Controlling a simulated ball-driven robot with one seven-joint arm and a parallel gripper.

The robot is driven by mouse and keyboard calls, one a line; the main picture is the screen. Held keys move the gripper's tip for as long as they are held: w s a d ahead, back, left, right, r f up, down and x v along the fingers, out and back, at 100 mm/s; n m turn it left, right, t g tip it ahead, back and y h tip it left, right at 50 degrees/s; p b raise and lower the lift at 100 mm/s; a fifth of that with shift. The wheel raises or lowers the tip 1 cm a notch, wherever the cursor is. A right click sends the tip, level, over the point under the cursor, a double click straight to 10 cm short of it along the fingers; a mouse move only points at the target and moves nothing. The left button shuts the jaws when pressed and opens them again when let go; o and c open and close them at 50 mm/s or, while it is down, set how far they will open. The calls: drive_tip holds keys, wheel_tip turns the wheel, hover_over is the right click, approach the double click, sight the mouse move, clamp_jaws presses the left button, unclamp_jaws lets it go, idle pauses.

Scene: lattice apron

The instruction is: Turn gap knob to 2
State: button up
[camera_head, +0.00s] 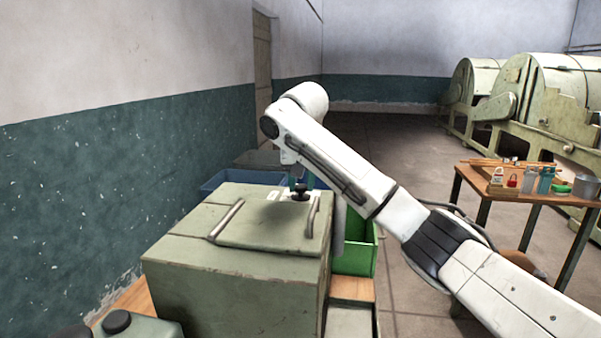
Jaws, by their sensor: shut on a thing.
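The black gap knob (300,195) stands on top of the pale green machine housing (240,290), near its far right corner. My gripper (298,184) points down from above and is shut on the knob. The fingers are small and partly hidden by my wrist.
A lid with two metal handles (228,219) lies on the housing top in front of the knob. A green bin (361,258) and a blue bin (222,180) stand behind and beside the housing. A wooden table (535,196) with small items stands at the right.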

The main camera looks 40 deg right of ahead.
drive_tip(key=n+y+p, duration=0.1)
drive_tip(key=n+p, duration=0.2)
drive_tip(key=shift+d+r+t, duration=0.1)
drive_tip(key=shift+r+t, duration=0.05)
drive_tip(key=shift+t, duration=0.15)
drive_tip(key=shift+s+d+n+y+p, duration=0.1)
drive_tip(key=shift+n+y+p, duration=0.4)
drive_tip(key=shift+n+p, duration=0.85)
drive_tip(key=o, duration=1)
drive_tip(key=shift+o, duration=0.2)
drive_tip(key=v, duration=1)
drive_tip(key=shift+s+r, duration=0.2)
